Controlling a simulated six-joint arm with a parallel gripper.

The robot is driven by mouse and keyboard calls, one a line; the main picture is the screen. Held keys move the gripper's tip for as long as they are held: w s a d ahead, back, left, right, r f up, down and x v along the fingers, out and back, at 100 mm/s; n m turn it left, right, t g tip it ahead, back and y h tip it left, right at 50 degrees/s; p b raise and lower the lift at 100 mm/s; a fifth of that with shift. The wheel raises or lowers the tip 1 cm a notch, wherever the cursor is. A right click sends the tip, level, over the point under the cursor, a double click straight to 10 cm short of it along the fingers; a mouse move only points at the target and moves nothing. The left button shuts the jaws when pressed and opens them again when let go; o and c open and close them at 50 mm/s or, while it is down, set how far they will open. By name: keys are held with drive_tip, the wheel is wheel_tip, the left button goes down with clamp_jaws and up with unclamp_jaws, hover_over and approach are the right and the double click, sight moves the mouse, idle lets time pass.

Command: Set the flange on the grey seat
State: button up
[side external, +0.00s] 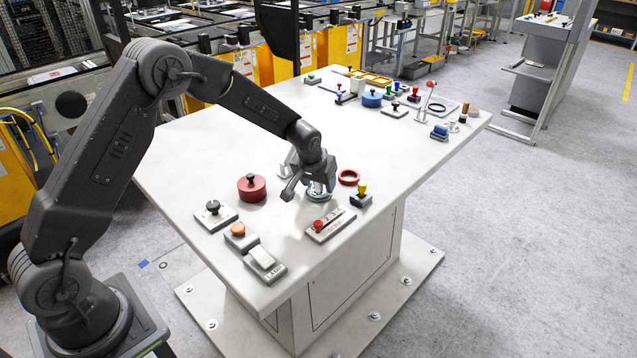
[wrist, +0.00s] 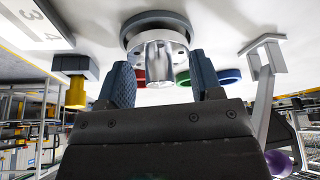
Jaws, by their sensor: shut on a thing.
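The flange (wrist: 162,45) is a silver disc with bolt holes and a round hub. In the wrist view its hub is between my two fingers, and my gripper (wrist: 161,76) is shut on it. The grey seat (wrist: 157,18) is a dark round ring directly beyond the flange's disc. The disc overlaps it in the picture, and I cannot tell whether it is fully down on it. In the side view my gripper (side external: 318,186) is low over the table, with the flange (side external: 319,196) under it and the seat mostly hidden.
A red ring (side external: 348,177) and a yellow-knobbed block (side external: 361,194) stand right of my gripper. A numbered panel with a red knob (side external: 330,224) is in front. A red pot (side external: 252,188) is left. A pale hooked bracket (wrist: 262,65) stands close beside my gripper.

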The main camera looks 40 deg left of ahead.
drive_tip(key=shift+r, duration=0.5)
drive_tip(key=shift+f, duration=0.85)
idle(0.6)
drive_tip(key=o, duration=0.8)
drive_tip(key=shift+o, duration=0.2)
drive_tip(key=v, duration=1.1)
drive_tip(key=s+d+r+m, duration=0.2)
drive_tip(key=s+d+r, duration=0.1)
drive_tip(key=s+r, duration=1.05)
drive_tip(key=s+d+f+m+t+h, duration=0.1)
drive_tip(key=s+d, duration=0.1)
drive_tip(key=s, duration=1.5)
drive_tip(key=shift+m, duration=0.4)
